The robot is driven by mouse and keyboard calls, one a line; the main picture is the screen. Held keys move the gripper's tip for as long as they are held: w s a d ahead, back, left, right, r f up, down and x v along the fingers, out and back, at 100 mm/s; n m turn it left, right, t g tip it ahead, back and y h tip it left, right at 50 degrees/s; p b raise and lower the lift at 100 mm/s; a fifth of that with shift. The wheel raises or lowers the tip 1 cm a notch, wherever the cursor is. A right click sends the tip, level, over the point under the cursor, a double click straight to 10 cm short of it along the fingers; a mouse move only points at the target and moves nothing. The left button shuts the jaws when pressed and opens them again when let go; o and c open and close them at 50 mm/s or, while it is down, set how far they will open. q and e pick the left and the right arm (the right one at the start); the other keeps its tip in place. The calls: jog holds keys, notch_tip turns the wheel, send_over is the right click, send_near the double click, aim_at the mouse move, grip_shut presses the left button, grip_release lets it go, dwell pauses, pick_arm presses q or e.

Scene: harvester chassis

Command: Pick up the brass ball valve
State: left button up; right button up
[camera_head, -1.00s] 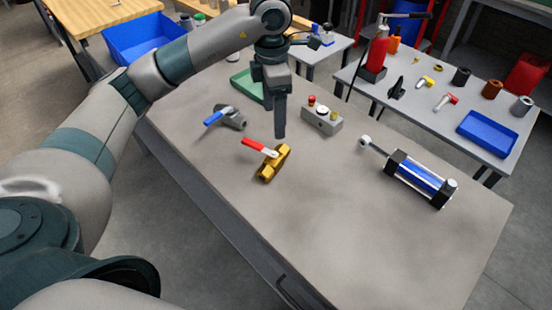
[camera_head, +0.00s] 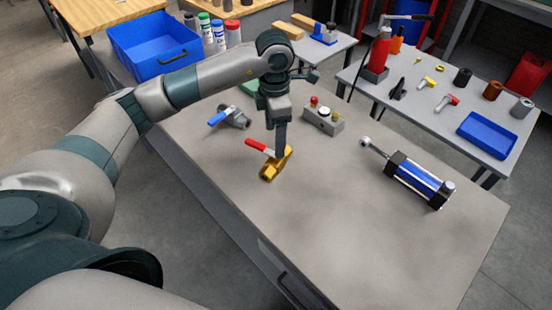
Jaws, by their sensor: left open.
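The brass ball valve (camera_head: 271,169) lies on the grey bench (camera_head: 330,220). It has a golden body and a red lever handle with a pale inner end, pointing up and to the left. My left gripper (camera_head: 281,153) points down right at the valve, its fingers overlapping the valve's far end in the picture. The gripper is open; the fingers line up one behind the other, so the gap between them is hidden. I cannot tell whether they touch the valve. My right gripper is not in view.
A grey valve with a blue handle (camera_head: 229,118) lies left of my gripper. A grey button box (camera_head: 323,120) stands to the right, and a blue cylinder (camera_head: 418,179) lies further right. The bench front is clear. A side table holds a blue tray (camera_head: 487,135).

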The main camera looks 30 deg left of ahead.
aim_at(276, 162)
pick_arm(q)
notch_tip(276, 162, down, 4)
jog(key=shift+p, duration=0.7)
jog(key=shift+f, duration=0.55)
jog(key=shift+w+f+p, duration=0.2)
jog(key=shift+f+p, duration=0.45)
jog(key=shift+p, duration=0.15)
jog(key=f, duration=0.1)
jog(key=f+p, duration=0.1)
jog(key=f, duration=0.1)
jog(key=shift+w+a+p, duration=0.1)
jog(key=shift+w+p, duration=0.15)
jog(key=shift+p, duration=0.1)
jog(key=shift+f, duration=0.45)
